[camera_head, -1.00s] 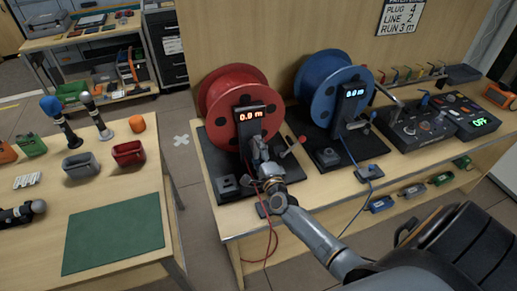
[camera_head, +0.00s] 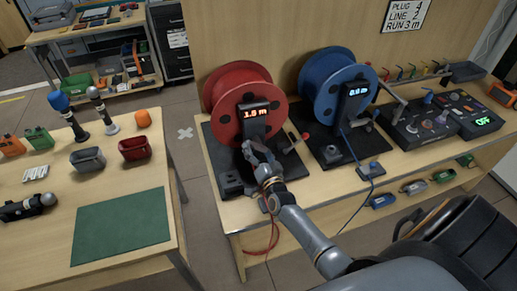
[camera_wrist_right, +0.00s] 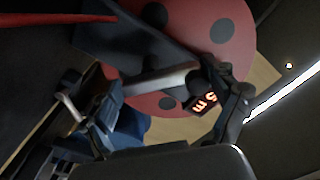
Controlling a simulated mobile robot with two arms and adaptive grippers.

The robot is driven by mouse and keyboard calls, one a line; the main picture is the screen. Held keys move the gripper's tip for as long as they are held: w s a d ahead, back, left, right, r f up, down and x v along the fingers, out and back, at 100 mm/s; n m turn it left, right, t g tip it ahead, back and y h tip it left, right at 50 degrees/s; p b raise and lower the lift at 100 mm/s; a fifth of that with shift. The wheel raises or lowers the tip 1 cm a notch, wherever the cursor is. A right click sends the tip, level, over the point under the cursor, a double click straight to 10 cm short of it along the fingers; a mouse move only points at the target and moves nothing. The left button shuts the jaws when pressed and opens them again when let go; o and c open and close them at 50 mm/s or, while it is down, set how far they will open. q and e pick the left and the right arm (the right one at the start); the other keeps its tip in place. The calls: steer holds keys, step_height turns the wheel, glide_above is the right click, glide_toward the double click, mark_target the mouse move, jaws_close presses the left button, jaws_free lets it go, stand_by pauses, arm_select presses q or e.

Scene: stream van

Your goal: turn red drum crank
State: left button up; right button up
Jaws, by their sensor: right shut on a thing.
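The red drum (camera_head: 225,92) stands on its dark base at the left end of the long bench, with a lit display (camera_head: 253,114) on its front post. The display reads about one metre and a fraction; its last digit is hard to read. My right gripper (camera_head: 259,160) is in front of the post, low on the drum's face, shut on the crank. The fingers mostly hide the crank in the head view. In the right wrist view a grey crank handle (camera_wrist_right: 160,81) lies between the fingers, before the red drum face (camera_wrist_right: 195,40).
A lever with a red knob (camera_head: 304,136) stands just right of my gripper. The blue drum (camera_head: 335,82) and a control panel (camera_head: 425,122) stand further right. A red cable (camera_head: 275,232) hangs over the bench front. A side table with a green mat (camera_head: 122,226) is at left.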

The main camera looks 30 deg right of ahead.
steer(key=shift+a+f+n, duration=0.1)
steer(key=shift+f+n, duration=0.15)
steer(key=shift+n, duration=1.2)
steer(key=shift+d+f+n, duration=0.1)
steer(key=shift+f+n, duration=0.1)
steer(key=shift+n, duration=1.2)
steer(key=shift+a+f+n, duration=0.1)
steer(key=shift+f+n, duration=0.15)
steer(key=shift+n, duration=1.2)
steer(key=o, duration=1)
steer(key=shift+c, duration=0.2)
steer(key=shift+r, duration=0.1)
steer(key=v, duration=1.2)
